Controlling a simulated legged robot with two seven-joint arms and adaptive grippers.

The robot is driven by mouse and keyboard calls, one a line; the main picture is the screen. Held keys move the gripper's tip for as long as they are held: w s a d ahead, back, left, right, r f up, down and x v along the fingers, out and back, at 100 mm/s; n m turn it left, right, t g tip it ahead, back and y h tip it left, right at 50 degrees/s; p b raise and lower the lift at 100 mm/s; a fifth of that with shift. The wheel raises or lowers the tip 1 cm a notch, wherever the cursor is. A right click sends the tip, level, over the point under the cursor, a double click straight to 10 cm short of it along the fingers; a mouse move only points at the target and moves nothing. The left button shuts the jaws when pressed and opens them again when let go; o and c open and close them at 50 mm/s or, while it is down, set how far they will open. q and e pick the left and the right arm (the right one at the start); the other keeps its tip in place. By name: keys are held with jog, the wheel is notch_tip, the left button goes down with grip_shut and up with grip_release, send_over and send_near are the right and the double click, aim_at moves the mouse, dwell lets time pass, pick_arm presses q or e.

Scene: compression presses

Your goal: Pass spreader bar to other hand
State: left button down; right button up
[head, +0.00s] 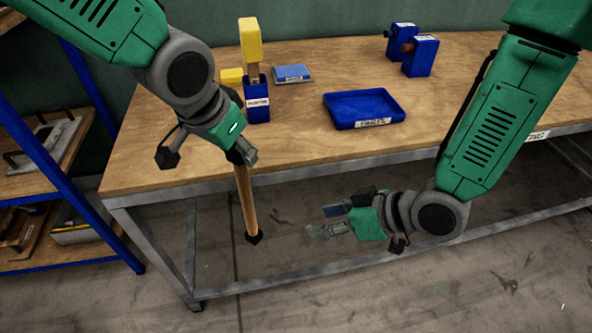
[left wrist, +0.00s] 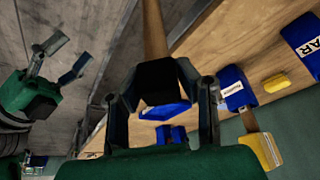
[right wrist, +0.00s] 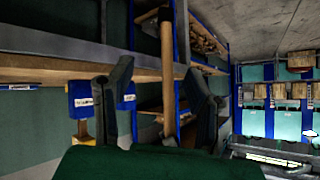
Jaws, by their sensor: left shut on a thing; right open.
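The spreader bar (head: 247,200) is a wooden rod with dark ends. It hangs nearly upright from my left gripper (head: 243,153), in front of the bench's front edge. In the left wrist view, the fingers (left wrist: 163,85) are shut around its black end, and the wooden shaft (left wrist: 154,30) runs away from them. My right gripper (head: 332,221) is open and empty, to the right of the bar's lower part and apart from it. In the right wrist view, the bar (right wrist: 167,75) appears upright between the open fingers (right wrist: 155,85), farther away than they are.
The wooden bench (head: 190,155) stands behind the grippers. A blue-framed shelf (head: 60,130) stands at left. Open floor lies below.

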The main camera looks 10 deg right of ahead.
aim_at(247, 178)
jog(key=w+a+r+n+y, duration=0.3)
jog(key=a+r+n, duration=0.2)
jog(key=r, duration=0.5)
jog(key=x, duration=1.2)
jog(key=shift+s+a+r, duration=0.1)
jog(key=shift+a+r, duration=0.05)
jog(key=shift+r, duration=0.2)
grip_shut()
pick_arm(q)
jog(key=c, duration=1.1)
grip_release()
pick_arm(e)
jog(key=shift+y, duration=0.3)
